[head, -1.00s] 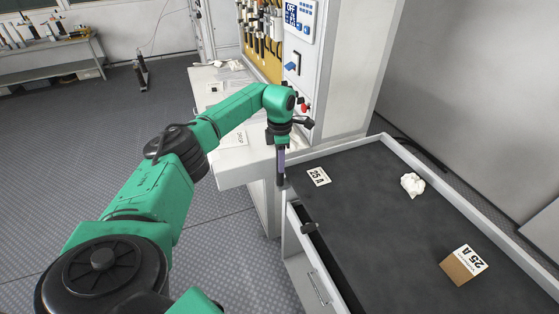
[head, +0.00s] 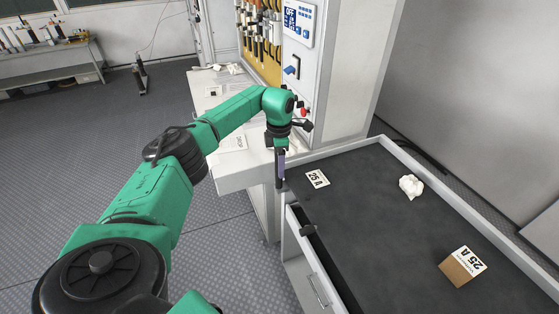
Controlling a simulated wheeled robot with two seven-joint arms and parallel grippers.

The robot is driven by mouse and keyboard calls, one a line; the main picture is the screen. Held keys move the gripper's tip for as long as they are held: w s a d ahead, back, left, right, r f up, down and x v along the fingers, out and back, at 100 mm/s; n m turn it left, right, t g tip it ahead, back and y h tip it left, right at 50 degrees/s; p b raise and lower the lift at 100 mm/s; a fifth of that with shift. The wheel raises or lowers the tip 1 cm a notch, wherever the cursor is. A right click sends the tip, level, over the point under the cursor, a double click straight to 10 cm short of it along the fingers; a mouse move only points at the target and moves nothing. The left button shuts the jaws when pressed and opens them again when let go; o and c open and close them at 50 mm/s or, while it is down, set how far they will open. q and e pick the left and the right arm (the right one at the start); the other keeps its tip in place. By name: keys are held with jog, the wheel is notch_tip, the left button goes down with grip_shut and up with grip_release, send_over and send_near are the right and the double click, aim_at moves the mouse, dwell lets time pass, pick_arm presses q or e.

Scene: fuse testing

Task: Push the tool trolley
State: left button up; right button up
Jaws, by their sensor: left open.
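The tool trolley (head: 362,230) stands at the lower right, with a dark top, a pale raised rim and a drawer front with a handle on its left side. My left arm reaches in from the lower left. My left gripper (head: 280,182) points down at the trolley's far left corner, beside the rim. It is open; whether it touches the rim I cannot tell. My right gripper is out of view.
On the trolley lie a small box (head: 463,267) marked 25 A, a label card (head: 318,179) and a crumpled white piece (head: 411,187). A workbench (head: 238,165) with a control panel (head: 299,22) adjoins its far end. Open floor lies to the left.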

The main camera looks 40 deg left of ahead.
pick_arm(q)
notch_tip(320, 180, up, 15)
jog(key=shift+f+b, duration=0.15)
jog(key=shift+b, duration=0.8)
jog(key=shift+f, duration=0.1)
